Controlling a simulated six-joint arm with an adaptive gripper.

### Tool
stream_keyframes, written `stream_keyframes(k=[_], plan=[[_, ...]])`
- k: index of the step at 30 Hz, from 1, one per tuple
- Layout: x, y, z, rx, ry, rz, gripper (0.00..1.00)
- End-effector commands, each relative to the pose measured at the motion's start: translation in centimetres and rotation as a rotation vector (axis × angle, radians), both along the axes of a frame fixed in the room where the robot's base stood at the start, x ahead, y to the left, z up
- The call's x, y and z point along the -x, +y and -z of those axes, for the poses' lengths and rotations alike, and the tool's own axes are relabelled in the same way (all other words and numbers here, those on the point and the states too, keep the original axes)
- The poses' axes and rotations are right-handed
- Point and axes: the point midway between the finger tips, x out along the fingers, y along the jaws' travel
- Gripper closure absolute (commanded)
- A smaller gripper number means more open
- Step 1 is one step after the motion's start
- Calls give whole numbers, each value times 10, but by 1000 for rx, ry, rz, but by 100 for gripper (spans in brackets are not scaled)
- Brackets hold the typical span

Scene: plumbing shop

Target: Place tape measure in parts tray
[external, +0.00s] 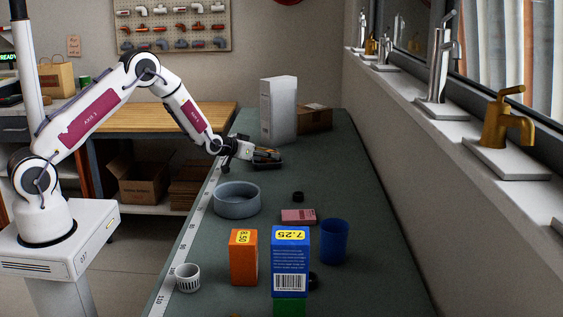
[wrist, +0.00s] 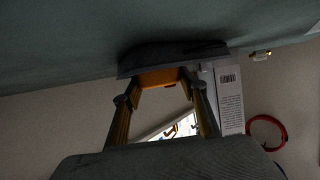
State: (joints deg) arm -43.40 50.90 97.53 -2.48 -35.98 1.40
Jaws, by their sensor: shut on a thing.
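My gripper (external: 266,153) reaches low over the far part of the green counter. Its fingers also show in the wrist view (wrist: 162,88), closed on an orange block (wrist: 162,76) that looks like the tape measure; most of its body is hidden. A dark, flat, tray-like thing (external: 267,165) lies right under the gripper, and it also shows in the wrist view (wrist: 150,57) against the orange block. I cannot tell whether the block rests in it or is part of it. A round grey-blue dish (external: 237,203), empty, stands nearer on the counter; which one is the parts tray is unclear.
A tall white box (external: 279,110) and a cardboard box (external: 315,118) stand behind the gripper. Nearer are a pink block (external: 298,216), a blue cup (external: 334,242), an orange box (external: 243,257), a blue box (external: 290,260) and a white cup (external: 188,277). The counter's right side is clear.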

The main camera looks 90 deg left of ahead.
Motion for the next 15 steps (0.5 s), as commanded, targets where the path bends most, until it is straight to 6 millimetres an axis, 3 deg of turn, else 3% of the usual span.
stream_keyframes(k=[9, 10, 12, 15], plan=[[0, 0, 5, -1, -1, 0, 88], [0, 0, 6, 0, 0, 0, 53], [0, 0, 6, 0, 0, 0, 41], [0, 0, 6, 0, 0, 0, 41]])
